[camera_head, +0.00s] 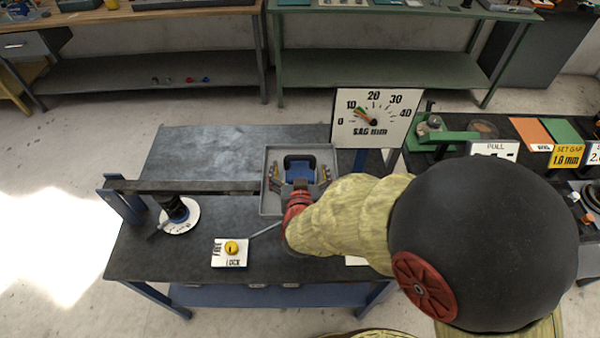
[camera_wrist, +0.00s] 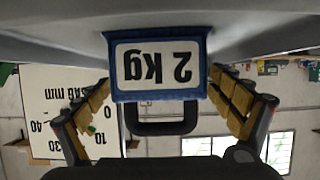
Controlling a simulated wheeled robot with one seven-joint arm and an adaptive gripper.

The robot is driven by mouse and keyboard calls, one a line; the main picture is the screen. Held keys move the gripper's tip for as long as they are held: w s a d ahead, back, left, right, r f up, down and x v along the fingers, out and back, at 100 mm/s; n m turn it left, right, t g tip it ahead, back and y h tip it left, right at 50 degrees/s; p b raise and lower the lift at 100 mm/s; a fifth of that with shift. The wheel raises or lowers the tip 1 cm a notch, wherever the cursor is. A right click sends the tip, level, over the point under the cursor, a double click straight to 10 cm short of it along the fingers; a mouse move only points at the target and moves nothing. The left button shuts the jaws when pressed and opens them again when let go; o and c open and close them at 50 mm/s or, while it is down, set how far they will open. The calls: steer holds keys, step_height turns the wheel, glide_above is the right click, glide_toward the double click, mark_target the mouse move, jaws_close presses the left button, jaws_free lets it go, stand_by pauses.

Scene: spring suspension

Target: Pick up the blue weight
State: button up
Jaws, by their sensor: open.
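The blue weight (camera_head: 299,163) sits in a grey tray (camera_head: 270,207) on the dark bench. In the wrist view the blue weight (camera_wrist: 157,67) is upside down, with a white "2 kg" label and a dark handle below the label. My gripper (camera_head: 298,178) is at the tray, with one finger on each side of the weight. In the wrist view my gripper (camera_wrist: 162,95) is open, its tan pads spread left and right of the weight and handle, with visible gaps. My arm hides part of the tray's near side.
A "SAG mm" dial board (camera_head: 373,118) stands just right of the tray, its needle near 10. A horizontal bar (camera_head: 190,187) runs left of the tray. A lock plate (camera_head: 230,253) with a yellow knob and a black cylinder (camera_head: 175,208) are on the bench's left.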

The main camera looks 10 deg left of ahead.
steer(key=shift+c, duration=0.8)
steer(key=c, duration=2)
steer(key=shift+w+a+r, duration=0.1)
steer(key=shift+r, duration=0.15)
